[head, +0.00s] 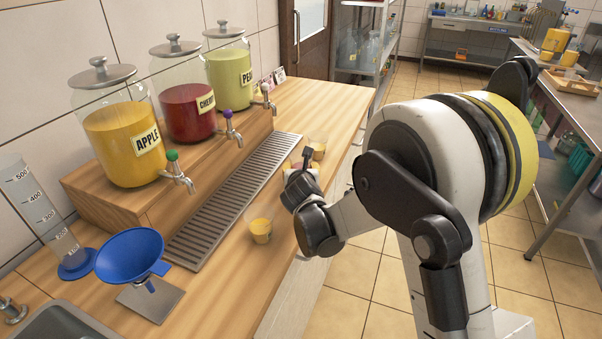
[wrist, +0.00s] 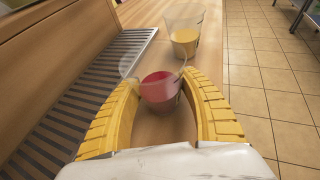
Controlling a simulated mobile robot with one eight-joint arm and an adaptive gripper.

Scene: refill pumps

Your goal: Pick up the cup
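A clear cup with red liquid (wrist: 160,92) stands between the yellow fingers of my gripper (wrist: 160,84) in the wrist view. The fingertips are at its left and right sides, very close to its wall. I cannot tell whether they press on it. A clear cup with yellow liquid (wrist: 185,38) stands just beyond it. In the head view, my gripper (head: 301,178) is low over the counter's right edge and hides most of the red cup. Another cup with yellow-orange liquid (head: 261,231) stands nearer on the counter, and one more (head: 318,151) shows behind the gripper.
A metal drip grate (head: 235,195) runs left of the cups. Behind it, jars labelled apple (head: 124,142), cherry (head: 187,113) and a partly hidden "PE" label (head: 231,72) have taps over the grate. A blue funnel (head: 130,254) and a measuring cylinder (head: 43,210) stand near left.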

